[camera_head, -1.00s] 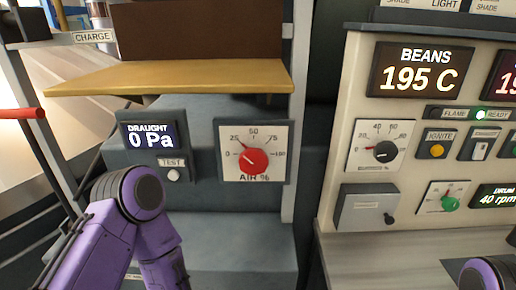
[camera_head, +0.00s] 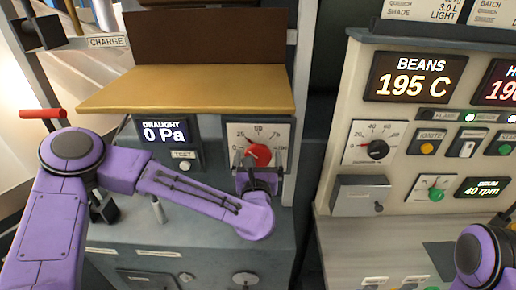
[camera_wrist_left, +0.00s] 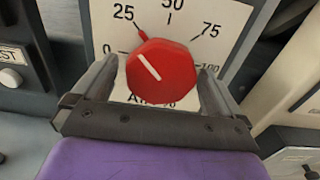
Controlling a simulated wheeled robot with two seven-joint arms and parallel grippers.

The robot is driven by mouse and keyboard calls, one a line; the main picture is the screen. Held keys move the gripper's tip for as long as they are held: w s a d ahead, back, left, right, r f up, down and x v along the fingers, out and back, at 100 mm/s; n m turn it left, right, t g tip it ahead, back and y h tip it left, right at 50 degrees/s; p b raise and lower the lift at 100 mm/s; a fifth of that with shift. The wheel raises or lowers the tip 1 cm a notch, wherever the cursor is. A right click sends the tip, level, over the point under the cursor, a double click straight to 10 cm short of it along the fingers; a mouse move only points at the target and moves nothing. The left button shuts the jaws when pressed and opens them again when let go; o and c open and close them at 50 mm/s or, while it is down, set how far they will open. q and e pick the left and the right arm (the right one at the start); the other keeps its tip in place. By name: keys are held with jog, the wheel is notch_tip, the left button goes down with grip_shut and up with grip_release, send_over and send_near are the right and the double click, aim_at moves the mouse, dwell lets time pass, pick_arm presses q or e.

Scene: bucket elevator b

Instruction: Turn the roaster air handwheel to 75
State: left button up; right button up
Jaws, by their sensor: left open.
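The roaster air handwheel is a red knob (camera_head: 257,153) on a white dial plate (camera_head: 236,131) marked AIR %, on the grey panel below the wooden shelf. In the left wrist view the red knob (camera_wrist_left: 161,66) fills the centre, and its red pointer tip and white line point up-left, at about 25. My left gripper (camera_head: 257,160) is in front of the dial. In the left wrist view my left gripper (camera_wrist_left: 158,72) is open, with one finger on each side of the knob and small gaps visible. My right gripper is out of view.
A DRAUGHT display (camera_head: 164,133) reading 0 Pa and a TEST button (camera_head: 184,166) are left of the dial. The wooden shelf (camera_head: 190,90) juts out above. A red-ended lever (camera_head: 42,114) is at far left. The BEANS panel (camera_head: 350,100) stands at right.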

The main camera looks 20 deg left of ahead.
pick_arm(q)
jog(key=shift+w+a, duration=0.15)
jog(key=shift+w, duration=0.35)
jog(key=c, duration=1)
jog(key=shift+o, duration=0.2)
